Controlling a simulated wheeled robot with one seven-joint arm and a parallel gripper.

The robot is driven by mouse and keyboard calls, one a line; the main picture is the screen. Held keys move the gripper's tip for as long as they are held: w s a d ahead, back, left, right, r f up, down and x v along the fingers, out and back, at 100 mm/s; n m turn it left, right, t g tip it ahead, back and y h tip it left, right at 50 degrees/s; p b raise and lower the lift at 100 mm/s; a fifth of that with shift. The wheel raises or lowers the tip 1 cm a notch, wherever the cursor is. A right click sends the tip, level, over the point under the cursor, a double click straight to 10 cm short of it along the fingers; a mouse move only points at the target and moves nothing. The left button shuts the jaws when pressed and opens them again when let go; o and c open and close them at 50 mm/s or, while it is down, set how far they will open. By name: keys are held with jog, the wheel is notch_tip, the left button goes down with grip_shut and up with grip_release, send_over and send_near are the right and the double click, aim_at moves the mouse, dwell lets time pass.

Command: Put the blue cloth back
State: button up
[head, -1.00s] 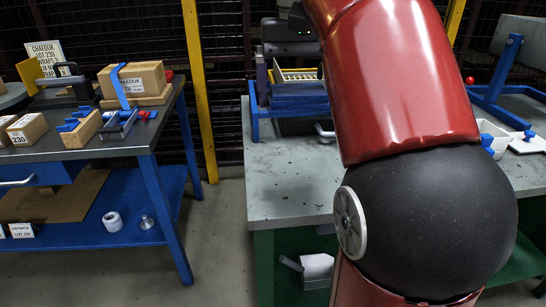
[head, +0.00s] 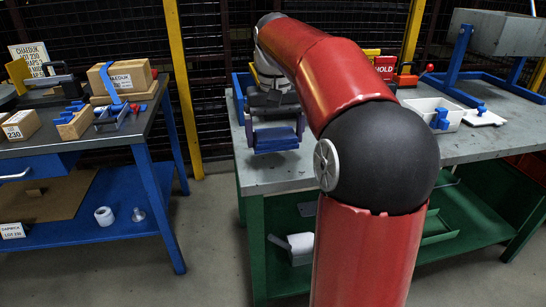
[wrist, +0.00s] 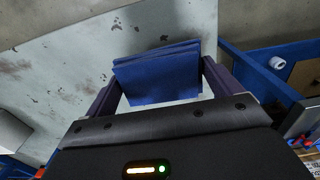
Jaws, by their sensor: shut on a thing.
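The blue cloth (head: 276,139) is a folded, flat stack held over the front left part of the grey worktable (head: 262,178). In the wrist view the cloth (wrist: 158,82) spans the gap between the two dark fingers. My gripper (head: 275,124) is shut on it, one finger at each side edge. The cloth appears to be just above the tabletop, with a dark shadow beside it; I cannot tell whether it touches. My red arm hides part of the table's middle.
A blue frame (head: 239,95) stands behind my gripper, partly hidden. A white tub (head: 428,108) and white lid (head: 484,117) lie on the right. A blue-legged bench (head: 150,200) with boxes stands left across a floor gap. The table's front left corner is clear.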

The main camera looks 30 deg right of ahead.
aim_at(275, 161)
jog(key=shift+f+b, duration=2)
jog(key=shift+f, duration=0.2)
jog(key=o, duration=0.6)
notch_tip(275, 161, up, 12)
jog(key=p, duration=0.4)
jog(key=shift+r, duration=0.2)
jog(key=s+a+f+n+t+h, duration=0.1)
jog(key=s+a+f, duration=0.15)
jog(key=a, duration=0.25)
jog(key=s+a+f+n+t+h, duration=0.1)
jog(key=s+a+f, duration=0.1)
jog(key=s+a, duration=0.25)
jog(key=s+a+f+t, duration=0.1)
jog(key=s+f, duration=0.3)
jog(key=f, duration=0.1)
jog(key=s+a+f+t+y, duration=0.1)
jog(key=s+f, duration=0.3)
jog(key=f, duration=0.1)
jog(key=s+a+f+n+t+y, duration=0.1)
jog(key=s+a+f, duration=0.1)
jog(key=s+f, duration=0.2)
jog(key=shift+s+f+t, duration=0.3)
jog(key=shift+s+f, duration=0.1)
jog(key=shift+s, duration=0.05)
